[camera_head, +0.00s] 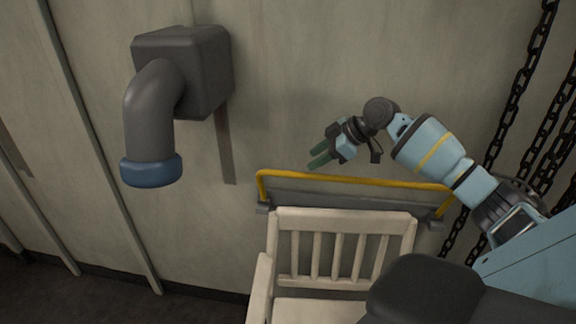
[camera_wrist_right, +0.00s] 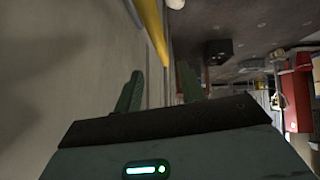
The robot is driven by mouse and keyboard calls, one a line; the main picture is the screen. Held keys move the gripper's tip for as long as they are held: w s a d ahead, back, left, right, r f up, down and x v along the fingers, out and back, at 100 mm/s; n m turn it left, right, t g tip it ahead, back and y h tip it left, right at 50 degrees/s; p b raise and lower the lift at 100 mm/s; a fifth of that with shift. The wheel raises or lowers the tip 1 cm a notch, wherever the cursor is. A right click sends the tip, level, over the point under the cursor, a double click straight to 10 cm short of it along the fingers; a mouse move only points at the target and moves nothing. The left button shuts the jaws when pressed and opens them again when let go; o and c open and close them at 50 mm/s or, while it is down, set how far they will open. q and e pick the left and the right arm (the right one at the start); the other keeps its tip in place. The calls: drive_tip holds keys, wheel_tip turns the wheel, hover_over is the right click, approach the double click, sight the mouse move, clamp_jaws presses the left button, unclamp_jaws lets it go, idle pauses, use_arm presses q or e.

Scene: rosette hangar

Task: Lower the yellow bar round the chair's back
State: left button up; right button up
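The yellow bar (camera_head: 350,178) is a wide yellow frame standing up by the wall, its top rail above and behind the chair's back. Its two ends run down to grey brackets. The white wooden chair (camera_head: 345,215) has a slatted back and stands in front of it. My right gripper (camera_head: 314,160) is just above the bar's top rail, left of its middle. In the right wrist view my right gripper (camera_wrist_right: 160,82) has its green fingers apart and nothing held. The yellow bar (camera_wrist_right: 152,28) shows ahead, between the fingertips in the picture. My left gripper is not in view.
A dark grey wall box with a bent pipe (camera_head: 150,110) and blue collar (camera_head: 151,170) juts out at upper left. Black chains (camera_head: 521,85) hang at the right. The wall between pipe and gripper is clear. A red object (camera_wrist_right: 297,100) shows far right in the wrist view.

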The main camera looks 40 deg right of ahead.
sight(298, 173)
drive_tip(key=x, duration=0.7)
drive_tip(key=shift+s+a, duration=0.1)
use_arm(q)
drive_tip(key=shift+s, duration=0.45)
use_arm(e)
drive_tip(key=shift+w+a+f, duration=0.1)
drive_tip(key=shift+w+f, duration=0.1)
drive_tip(key=shift+c, duration=0.3)
drive_tip(key=c, duration=0.7)
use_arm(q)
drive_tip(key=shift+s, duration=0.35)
use_arm(e)
clamp_jaws()
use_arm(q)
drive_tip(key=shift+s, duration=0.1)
